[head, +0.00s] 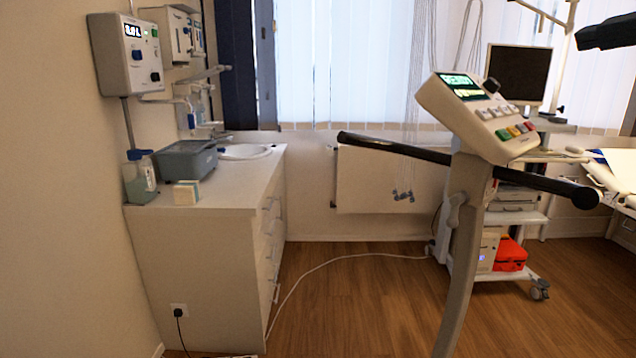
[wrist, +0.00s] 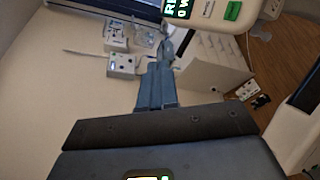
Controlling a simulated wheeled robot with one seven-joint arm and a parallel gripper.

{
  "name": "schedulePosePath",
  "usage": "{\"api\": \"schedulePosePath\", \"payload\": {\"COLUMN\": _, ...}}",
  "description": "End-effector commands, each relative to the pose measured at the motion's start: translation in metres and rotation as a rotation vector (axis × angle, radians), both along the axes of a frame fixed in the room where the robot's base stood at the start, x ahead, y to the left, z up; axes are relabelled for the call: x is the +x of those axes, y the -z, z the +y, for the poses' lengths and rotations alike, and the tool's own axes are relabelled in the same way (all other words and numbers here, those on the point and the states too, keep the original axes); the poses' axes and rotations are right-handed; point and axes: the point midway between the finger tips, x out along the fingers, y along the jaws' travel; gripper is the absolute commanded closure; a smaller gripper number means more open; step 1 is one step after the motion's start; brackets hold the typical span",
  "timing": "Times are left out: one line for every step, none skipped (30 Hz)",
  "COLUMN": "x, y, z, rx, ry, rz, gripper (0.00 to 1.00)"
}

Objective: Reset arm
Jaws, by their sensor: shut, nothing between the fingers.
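My gripper (wrist: 166,52) shows in the wrist view as narrow blue-grey fingers, shut together with nothing between them. Its dark, wide mount fills the bottom of that view. The fingers are in the air, left of a pale console with a lit green display (wrist: 182,8); they do not appear to touch anything. In the head view, a dark, blunt shape enters at the upper right edge; I cannot tell whether it is part of my arm.
In the head view, a console (head: 490,118) on a post with a black handlebar (head: 395,149) stands in front. A counter (head: 215,195) with a grey box (head: 185,160) and a sink is at left. A monitor (head: 517,74) stands on a cart behind. Wooden floor is open in the middle, crossed by a white cable.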

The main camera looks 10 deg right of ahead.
Motion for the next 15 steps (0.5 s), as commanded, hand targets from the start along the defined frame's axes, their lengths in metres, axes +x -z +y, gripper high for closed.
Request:
{"api": "schedulePosePath", "payload": {"x": 0.002, "y": 0.003, "z": 0.001, "rx": 0.02, "ry": -0.002, "rz": -0.003, "gripper": 1.0}}
{"api": "schedulePosePath", "payload": {"x": 0.002, "y": 0.005, "z": 0.002, "rx": 0.032, "ry": -0.002, "rz": -0.005, "gripper": 1.0}}
{"api": "schedulePosePath", "payload": {"x": 0.003, "y": 0.006, "z": 0.002, "rx": 0.047, "ry": -0.002, "rz": -0.008, "gripper": 1.0}}
{"api": "schedulePosePath", "payload": {"x": 0.004, "y": 0.008, "z": 0.003, "rx": 0.059, "ry": -0.003, "rz": -0.011, "gripper": 1.0}}
{"api": "schedulePosePath", "payload": {"x": 0.005, "y": 0.009, "z": 0.003, "rx": 0.072, "ry": -0.003, "rz": -0.013, "gripper": 1.0}}
{"api": "schedulePosePath", "payload": {"x": 0.006, "y": 0.011, "z": 0.004, "rx": 0.089, "ry": -0.003, "rz": -0.018, "gripper": 1.0}}
{"api": "schedulePosePath", "payload": {"x": 0.007, "y": 0.012, "z": 0.004, "rx": 0.101, "ry": -0.004, "rz": -0.021, "gripper": 1.0}}
{"api": "schedulePosePath", "payload": {"x": 0.008, "y": 0.014, "z": 0.005, "rx": 0.116, "ry": -0.004, "rz": -0.023, "gripper": 1.0}}
{"api": "schedulePosePath", "payload": {"x": 0.009, "y": 0.017, "z": 0.006, "rx": 0.137, "ry": -0.005, "rz": -0.027, "gripper": 1.0}}
{"api": "schedulePosePath", "payload": {"x": 0.01, "y": 0.018, "z": 0.007, "rx": 0.153, "ry": -0.004, "rz": -0.031, "gripper": 1.0}}
{"api": "schedulePosePath", "payload": {"x": 0.011, "y": 0.021, "z": 0.007, "rx": 0.171, "ry": -0.005, "rz": -0.034, "gripper": 1.0}}
{"api": "schedulePosePath", "payload": {"x": 0.012, "y": 0.024, "z": 0.009, "rx": 0.197, "ry": -0.005, "rz": -0.038, "gripper": 1.0}}
{"api": "schedulePosePath", "payload": {"x": 0.013, "y": 0.027, "z": 0.009, "rx": 0.218, "ry": -0.005, "rz": -0.041, "gripper": 1.0}}
{"api": "schedulePosePath", "payload": {"x": 0.014, "y": 0.029, "z": 0.011, "rx": 0.24, "ry": -0.005, "rz": -0.046, "gripper": 1.0}}
{"api": "schedulePosePath", "payload": {"x": 0.016, "y": 0.034, "z": 0.012, "rx": 0.272, "ry": -0.005, "rz": -0.05, "gripper": 1.0}}
